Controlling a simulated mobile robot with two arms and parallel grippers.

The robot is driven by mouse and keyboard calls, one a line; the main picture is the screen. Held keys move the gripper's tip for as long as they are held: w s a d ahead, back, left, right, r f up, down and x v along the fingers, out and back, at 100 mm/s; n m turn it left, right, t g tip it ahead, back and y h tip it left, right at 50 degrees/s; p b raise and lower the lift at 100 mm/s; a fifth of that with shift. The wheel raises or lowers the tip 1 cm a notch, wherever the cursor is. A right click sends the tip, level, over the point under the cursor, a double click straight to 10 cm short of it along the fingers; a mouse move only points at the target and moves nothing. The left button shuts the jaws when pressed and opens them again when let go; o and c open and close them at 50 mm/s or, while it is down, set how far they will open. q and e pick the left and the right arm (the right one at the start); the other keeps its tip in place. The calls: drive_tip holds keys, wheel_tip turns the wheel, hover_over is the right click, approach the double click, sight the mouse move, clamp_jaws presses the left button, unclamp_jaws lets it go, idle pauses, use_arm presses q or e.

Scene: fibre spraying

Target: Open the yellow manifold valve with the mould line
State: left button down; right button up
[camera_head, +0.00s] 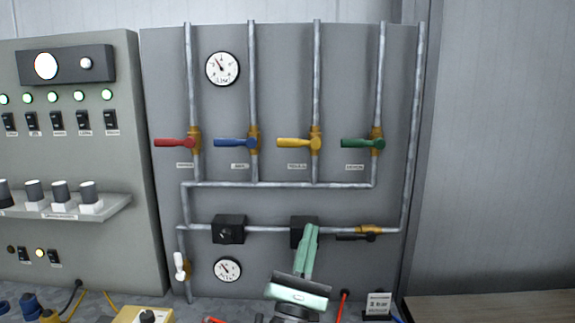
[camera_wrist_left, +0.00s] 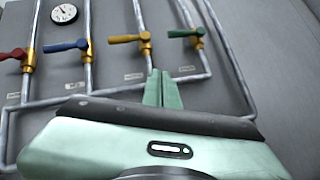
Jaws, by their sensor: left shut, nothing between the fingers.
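The yellow manifold valve (camera_head: 299,143) has a handle lying level, pointing left across its vertical pipe. It also shows in the left wrist view (camera_wrist_left: 128,39), up and left of my fingers. A small label sits under it. My left gripper (camera_head: 311,230) is shut and empty, its fingers pointing up in front of the lower pipe and a black box (camera_head: 298,226), below the yellow valve and apart from it. In the left wrist view the closed fingers (camera_wrist_left: 162,75) point up between the yellow and green valves. My right gripper is not in view.
Red (camera_head: 176,142), blue (camera_head: 236,142) and green (camera_head: 361,143) valves flank the yellow one, handles level. A black-handled valve (camera_head: 358,236) sits right of my fingers. A white-handled valve (camera_head: 180,265) is at lower left. A control cabinet (camera_head: 70,150) stands left. A cluttered bench lies below.

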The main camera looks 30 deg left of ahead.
sight(299, 143)
use_arm(q)
drive_tip(key=a+n+g+y, duration=0.1)
drive_tip(key=n+y, duration=0.1)
drive_tip(key=n, duration=0.1)
drive_tip(key=a+r+n+g+y, duration=0.1)
drive_tip(key=a+n+y, duration=0.1)
drive_tip(key=n+y, duration=0.1)
drive_tip(key=a+n+g+y, duration=0.1)
drive_tip(key=a+n+y, duration=0.1)
drive_tip(key=n+y, duration=0.1)
drive_tip(key=shift+s+a+r, duration=0.2)
drive_tip(key=shift+s+r, duration=0.05)
drive_tip(key=shift+r, duration=0.05)
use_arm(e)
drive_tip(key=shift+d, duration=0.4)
use_arm(q)
drive_tip(key=shift+r, duration=0.1)
drive_tip(key=p+x, duration=0.2)
drive_tip(key=x, duration=0.2)
drive_tip(key=s+r+p+x, duration=0.1)
drive_tip(key=p+x, duration=0.2)
drive_tip(key=x, duration=0.1)
drive_tip(key=d+p+x, duration=0.1)
drive_tip(key=p+x, duration=0.1)
drive_tip(key=x, duration=0.2)
drive_tip(key=shift+a+r, duration=0.2)
drive_tip(key=shift+r, duration=0.45)
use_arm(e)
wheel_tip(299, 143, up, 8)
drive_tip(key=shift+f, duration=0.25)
